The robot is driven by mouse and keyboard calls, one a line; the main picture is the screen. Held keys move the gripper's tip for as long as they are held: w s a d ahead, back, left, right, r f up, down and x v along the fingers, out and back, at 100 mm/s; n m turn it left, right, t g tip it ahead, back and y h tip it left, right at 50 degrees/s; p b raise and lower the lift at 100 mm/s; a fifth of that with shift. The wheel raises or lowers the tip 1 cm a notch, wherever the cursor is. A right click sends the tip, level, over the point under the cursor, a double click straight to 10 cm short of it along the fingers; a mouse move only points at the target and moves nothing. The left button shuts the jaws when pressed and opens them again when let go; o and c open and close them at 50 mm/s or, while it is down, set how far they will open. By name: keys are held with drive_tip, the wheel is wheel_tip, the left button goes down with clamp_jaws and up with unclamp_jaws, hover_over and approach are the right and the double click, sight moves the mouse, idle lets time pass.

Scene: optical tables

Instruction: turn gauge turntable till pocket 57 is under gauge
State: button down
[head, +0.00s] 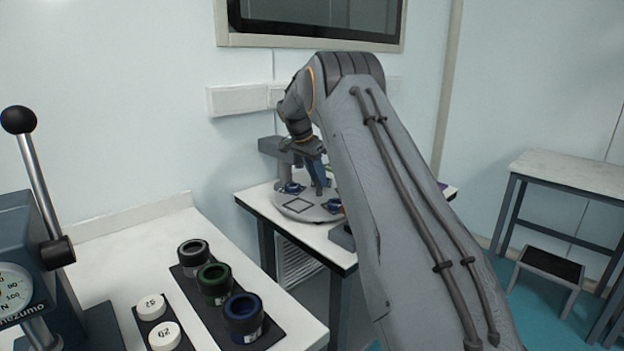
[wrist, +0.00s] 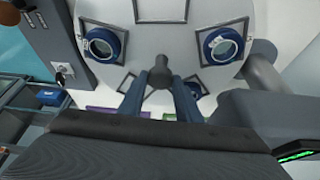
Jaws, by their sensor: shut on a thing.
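The gauge turntable (head: 296,212) is a pale round disc on the far white table, with a grey stand (head: 274,147) behind it. In the wrist view the turntable (wrist: 190,45) shows square-framed pockets. A blue ring-shaped piece (wrist: 102,44) sits in the left pocket and another blue ring (wrist: 222,46) in the right one. An empty-looking pocket (wrist: 160,10) lies between them at the top. My gripper (wrist: 158,92) is over the disc, its two fingers shut on a dark knob (wrist: 160,73). Pocket numbers are not readable, and I cannot tell which pocket is under the gauge.
A near white table holds a dark tray with black, green and blue ring-topped jars (head: 214,283), white round pieces (head: 164,337) and a lever press with a dial (head: 20,290). In the wrist view a grey block with a green display (wrist: 296,157) stands close at right.

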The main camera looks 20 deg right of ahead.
idle(0.3)
drive_tip(key=c, duration=1.3)
unclamp_jaws()
drive_tip(key=b+v, duration=0.1)
drive_tip(key=v, duration=0.6)
drive_tip(key=shift+r, duration=0.4)
drive_tip(key=shift+a, duration=0.15)
